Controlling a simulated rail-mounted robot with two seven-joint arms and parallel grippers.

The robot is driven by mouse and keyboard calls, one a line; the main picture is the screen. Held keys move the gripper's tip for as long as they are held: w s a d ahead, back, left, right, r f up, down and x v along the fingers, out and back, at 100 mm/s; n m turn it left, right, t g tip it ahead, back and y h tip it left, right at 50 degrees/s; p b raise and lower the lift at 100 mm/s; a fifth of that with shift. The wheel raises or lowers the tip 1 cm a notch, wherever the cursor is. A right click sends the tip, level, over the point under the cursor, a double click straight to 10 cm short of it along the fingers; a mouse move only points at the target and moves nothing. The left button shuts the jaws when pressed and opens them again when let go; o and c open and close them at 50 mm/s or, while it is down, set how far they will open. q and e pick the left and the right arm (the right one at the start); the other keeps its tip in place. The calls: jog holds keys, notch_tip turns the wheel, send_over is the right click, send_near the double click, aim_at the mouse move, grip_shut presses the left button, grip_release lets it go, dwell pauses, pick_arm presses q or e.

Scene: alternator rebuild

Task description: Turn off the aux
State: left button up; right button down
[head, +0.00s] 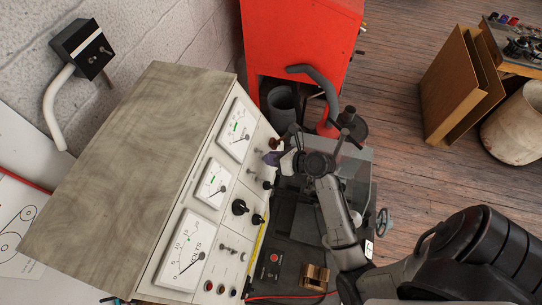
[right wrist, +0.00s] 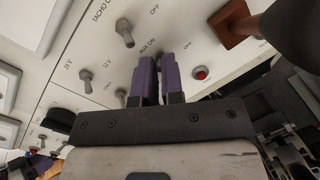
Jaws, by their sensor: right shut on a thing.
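The test bench panel (head: 222,170) is pale and sloped, with gauges, knobs and toggle switches. In the head view the right gripper (head: 274,157) reaches the panel's right side from the right. I cannot see the switch lever's position. My left gripper is not in view.
Other toggles stand close by, one upper left (right wrist: 125,33) and one at left (right wrist: 85,77). A red indicator (right wrist: 201,73) and a brown-red block (right wrist: 235,25) lie to the right. A red cabinet (head: 300,40) stands behind the bench.

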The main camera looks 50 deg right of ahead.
jog(key=shift+f+t, duration=0.15)
jog(key=shift+t, duration=0.25)
jog(key=c, duration=1.2)
grip_release()
jog(key=shift+c, duration=0.2)
jog(key=shift+s, duration=0.15)
jog(key=b+v, duration=0.2)
jog(key=v, duration=1.1)
jog(key=shift+s+d, duration=0.25)
jog(key=shift+d, duration=0.05)
